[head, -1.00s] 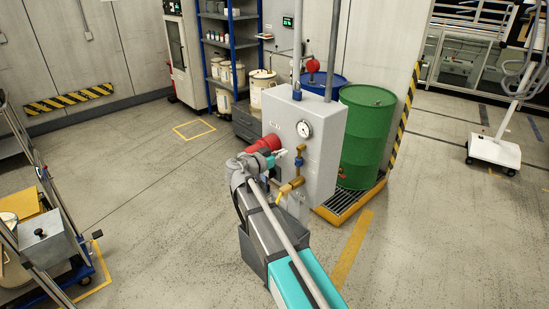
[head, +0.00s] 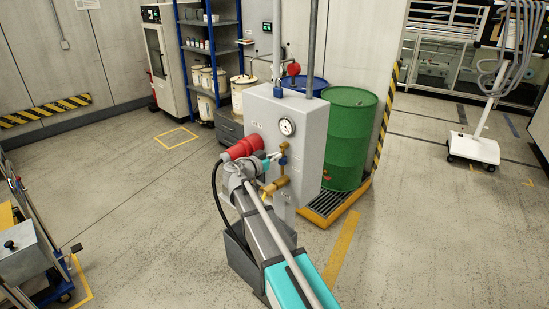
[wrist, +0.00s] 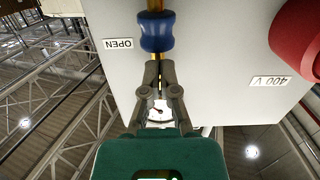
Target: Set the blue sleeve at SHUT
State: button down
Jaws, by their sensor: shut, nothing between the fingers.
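The blue sleeve (wrist: 157,32) sits on a brass stem in front of the grey panel box (wrist: 205,60) in the wrist view. It also shows in the head view as a small blue piece (head: 283,161) on the brass pipework. My gripper (wrist: 155,66) is shut and empty, its tips just below the sleeve in the wrist picture. I cannot tell whether they touch it. An upside-down OPEN label (wrist: 118,44) is on the panel left of the sleeve. No SHUT label is readable.
A red fitting (wrist: 299,35) and a 400 V label (wrist: 270,81) are to the right in the wrist view. The box carries a gauge (head: 287,127). A green drum (head: 348,140) stands behind it on a yellow-edged grate.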

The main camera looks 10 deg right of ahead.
dwell(0.4)
jog(key=shift+f+b, duration=1.8)
jog(key=shift+f, duration=0.05)
jog(key=shift+r, duration=0.15)
jog(key=s+a+r+p, duration=0.4)
jog(key=s+a, duration=0.2)
jog(key=a, duration=0.2)
jog(key=shift+a+r+p, duration=0.25)
jog(key=shift+a+p, duration=0.05)
jog(key=shift+p, duration=0.1)
jog(key=shift+s, duration=0.1)
